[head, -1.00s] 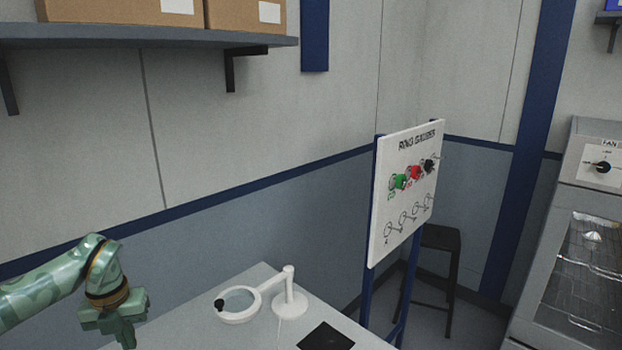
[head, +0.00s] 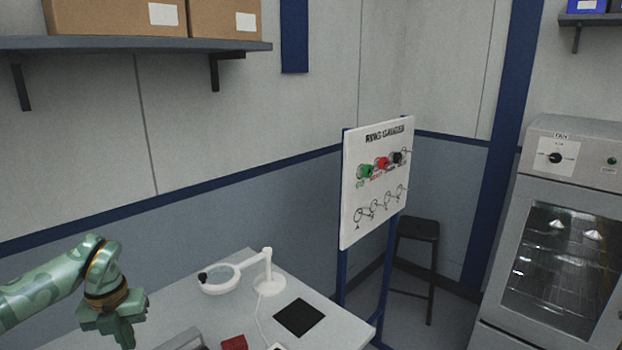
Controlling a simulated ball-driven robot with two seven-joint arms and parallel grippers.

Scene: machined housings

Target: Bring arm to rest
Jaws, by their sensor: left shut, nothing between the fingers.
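My left arm comes in from the left edge in the head view, green with a dark and gold ring at the wrist. My left gripper (head: 124,333) hangs down from it at the lower left, shut and empty, by the left end of the white table (head: 340,331). The bottom of the picture cuts close to its fingertips. My right gripper is not in view.
A white magnifier lamp (head: 268,279) and a black mat (head: 299,317) are on the table. A red object (head: 234,343) lies at its front edge. Beyond stand a ring gauges board (head: 376,185), a black stool (head: 418,230) and a glass-fronted cabinet (head: 566,255). A shelf (head: 130,45) holds boxes.

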